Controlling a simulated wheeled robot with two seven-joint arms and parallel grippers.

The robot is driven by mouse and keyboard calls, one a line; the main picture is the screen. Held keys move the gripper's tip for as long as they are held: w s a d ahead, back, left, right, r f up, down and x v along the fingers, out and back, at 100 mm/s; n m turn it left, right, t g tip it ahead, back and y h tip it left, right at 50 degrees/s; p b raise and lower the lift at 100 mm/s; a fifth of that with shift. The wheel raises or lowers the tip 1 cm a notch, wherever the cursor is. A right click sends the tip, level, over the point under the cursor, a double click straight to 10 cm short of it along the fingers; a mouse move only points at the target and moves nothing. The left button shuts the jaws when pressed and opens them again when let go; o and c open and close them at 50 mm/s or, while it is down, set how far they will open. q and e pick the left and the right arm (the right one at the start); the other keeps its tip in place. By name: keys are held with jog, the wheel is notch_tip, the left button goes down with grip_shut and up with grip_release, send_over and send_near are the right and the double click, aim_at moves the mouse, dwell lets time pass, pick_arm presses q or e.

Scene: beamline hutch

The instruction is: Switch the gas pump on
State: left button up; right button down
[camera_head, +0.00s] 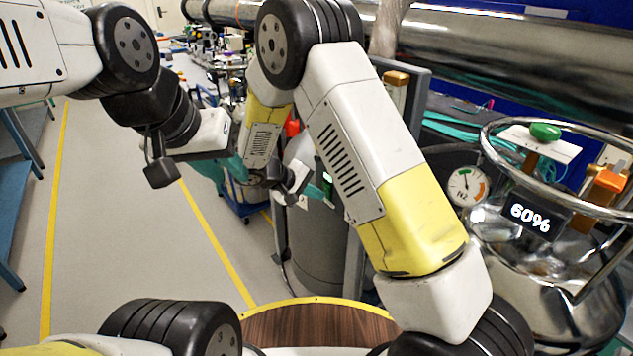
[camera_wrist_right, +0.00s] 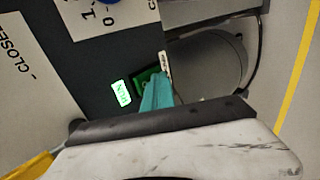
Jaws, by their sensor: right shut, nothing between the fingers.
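The gas pump's dark panel carries a green rocker switch (camera_wrist_right: 145,80) and a small display (camera_wrist_right: 121,93) lit green, which seems to read RUN. My right gripper (camera_wrist_right: 157,92) is shut and empty. Its teal fingertips are at the switch and cover part of it; I cannot tell whether they press it. In the head view my right gripper (camera_head: 318,190) is beside the lit panel (camera_head: 327,181), partly behind my own arm. My left gripper (camera_head: 218,170) hangs to the left, away from the panel; its teal fingers are partly hidden, so their opening is unclear.
A grey cylinder (camera_head: 312,240) stands beside the panel. At the right is a shiny vessel (camera_head: 560,285) with a metal ring, a dial gauge (camera_head: 466,187) and a display reading 60% (camera_head: 530,215). A blue bench (camera_head: 15,170) is at the left. The floor between yellow lines is clear.

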jog(key=shift+r, duration=0.8)
